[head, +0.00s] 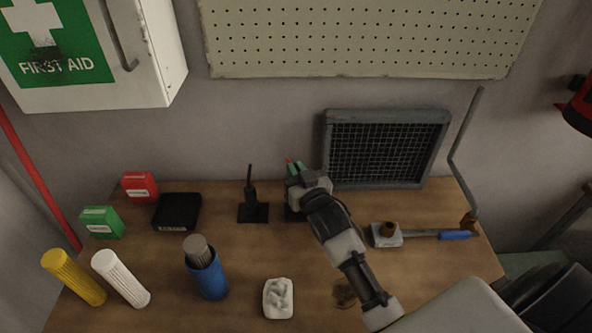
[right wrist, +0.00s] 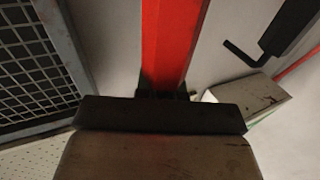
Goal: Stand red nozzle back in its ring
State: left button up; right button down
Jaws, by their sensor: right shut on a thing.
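My right gripper (head: 300,177) is shut on the red nozzle, above the back middle of the bench. Only a small red tip of the nozzle (head: 288,160) shows past the fingers in the head view. In the right wrist view the red nozzle (right wrist: 172,45) is a long bar rising from between the dark fingers. A black base (head: 291,214) shows partly under the gripper; the arm hides most of it, so I cannot tell whether the nozzle is in a ring. A black nozzle (head: 250,187) stands upright in a similar base to the left. My left gripper is out of view.
A grey mesh panel (head: 386,148) stands right behind the gripper. A blue-handled tool (head: 424,235) lies right.

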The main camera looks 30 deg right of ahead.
jog(key=shift+f, duration=0.15)
jog(key=c, duration=1.1)
grip_release()
jog(key=shift+c, duration=0.2)
jog(key=s+b, duration=0.1)
jog(key=s, duration=1)
jog(key=shift+a, duration=0.25)
